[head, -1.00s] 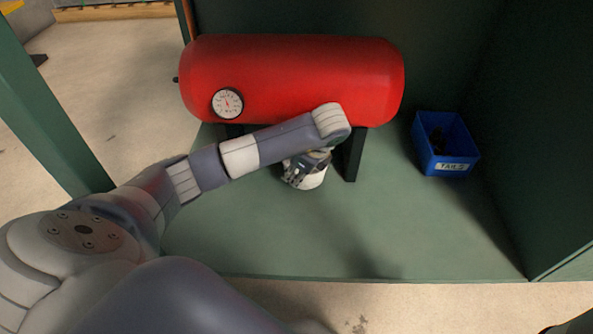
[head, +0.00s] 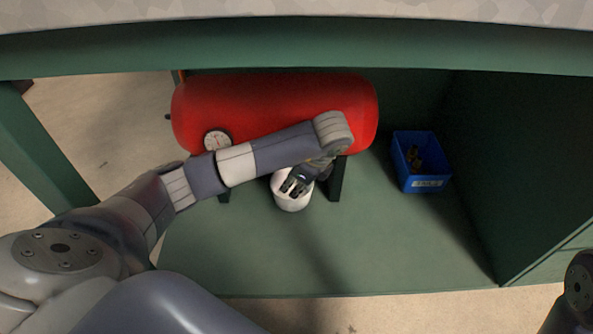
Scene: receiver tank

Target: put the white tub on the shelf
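The white tub (head: 293,202) stands on the green lower deck (head: 240,250), in front of the red tank, with its upper part partly covered by my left gripper. My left gripper (head: 293,184) reaches down from the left arm, its dark fingers at the tub's top. Whether the fingers are closed on the tub cannot be told. A pale upper surface with a green front edge (head: 300,48) spans the top of the view; I cannot tell whether this or the green deck is the shelf. Only part of my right arm shows at the lower right edge; its gripper is out of view.
The red tank (head: 275,95) with a round gauge (head: 217,141) lies on dark legs behind the tub. A blue labelled bin (head: 420,183) with dark items stands to the right. A dark green wall closes the right side. The deck's front is clear.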

